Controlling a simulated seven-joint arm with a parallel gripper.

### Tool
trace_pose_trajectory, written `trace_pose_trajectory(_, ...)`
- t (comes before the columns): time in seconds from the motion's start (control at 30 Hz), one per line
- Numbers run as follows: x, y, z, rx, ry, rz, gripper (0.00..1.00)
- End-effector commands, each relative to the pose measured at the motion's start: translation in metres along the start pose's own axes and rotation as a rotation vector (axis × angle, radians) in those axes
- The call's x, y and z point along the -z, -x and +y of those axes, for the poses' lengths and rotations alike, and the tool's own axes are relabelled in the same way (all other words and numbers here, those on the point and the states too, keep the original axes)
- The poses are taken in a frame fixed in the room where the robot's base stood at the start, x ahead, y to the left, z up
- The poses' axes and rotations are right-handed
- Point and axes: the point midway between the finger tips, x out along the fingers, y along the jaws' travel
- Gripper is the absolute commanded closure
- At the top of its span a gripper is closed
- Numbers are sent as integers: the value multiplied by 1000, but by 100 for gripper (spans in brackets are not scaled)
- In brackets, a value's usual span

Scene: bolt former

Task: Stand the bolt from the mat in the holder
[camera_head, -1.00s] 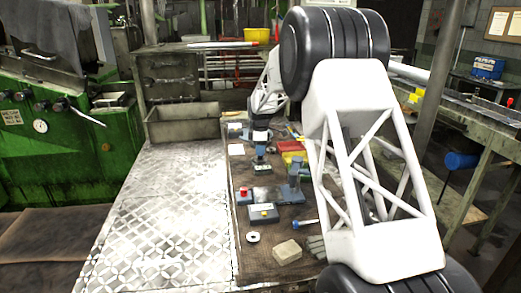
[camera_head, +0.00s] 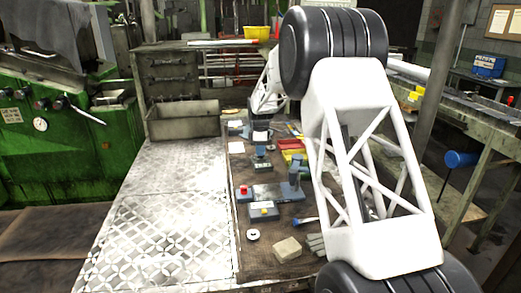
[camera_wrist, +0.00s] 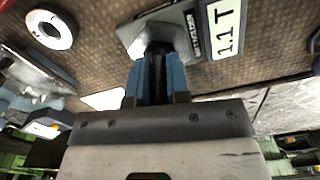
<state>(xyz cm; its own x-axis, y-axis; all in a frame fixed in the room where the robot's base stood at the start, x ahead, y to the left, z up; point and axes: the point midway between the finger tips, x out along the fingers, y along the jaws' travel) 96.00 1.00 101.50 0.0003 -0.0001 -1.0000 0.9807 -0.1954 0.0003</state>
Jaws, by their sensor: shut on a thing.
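In the wrist view my gripper (camera_wrist: 158,62) has its two blue fingers close together around a dark, narrow piece, probably the bolt (camera_wrist: 158,49); most of it is hidden between the fingers. Just beyond the fingertips is a grey block (camera_wrist: 178,22) with a white label, possibly the holder. I cannot tell whether the held piece touches it. In the head view my gripper end is small and far off, beyond the big white arm link, and its fingers are not clear. The brown mat (camera_wrist: 110,62) lies under these things.
A pale ring (camera_wrist: 50,30) lies at upper left in the wrist view. In the head view, a grey-blue fixture with a red knob (camera_head: 243,190), a small box with a yellow button (camera_head: 263,211) and a beige block (camera_head: 287,249) stand nearer. The patterned metal plate (camera_head: 165,220) at left is clear.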

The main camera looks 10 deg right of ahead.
Motion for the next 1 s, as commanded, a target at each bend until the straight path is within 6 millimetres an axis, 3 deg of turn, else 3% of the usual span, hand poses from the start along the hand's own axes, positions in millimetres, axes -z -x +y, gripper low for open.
trace_pose_trajectory(0.23, 0, -2, 0, 0, 0, 0, 100)
trace_pose_trajectory(0.27, 0, -2, 0, 0, 0, 0, 80)
trace_pose_trajectory(0.43, 0, -2, 0, 0, 0, 0, 54)
trace_pose_trajectory(0.77, 0, -2, 0, 0, 0, 0, 54)
trace_pose_trajectory(1.0, 0, 12, 0, 0, 0, 0, 54)
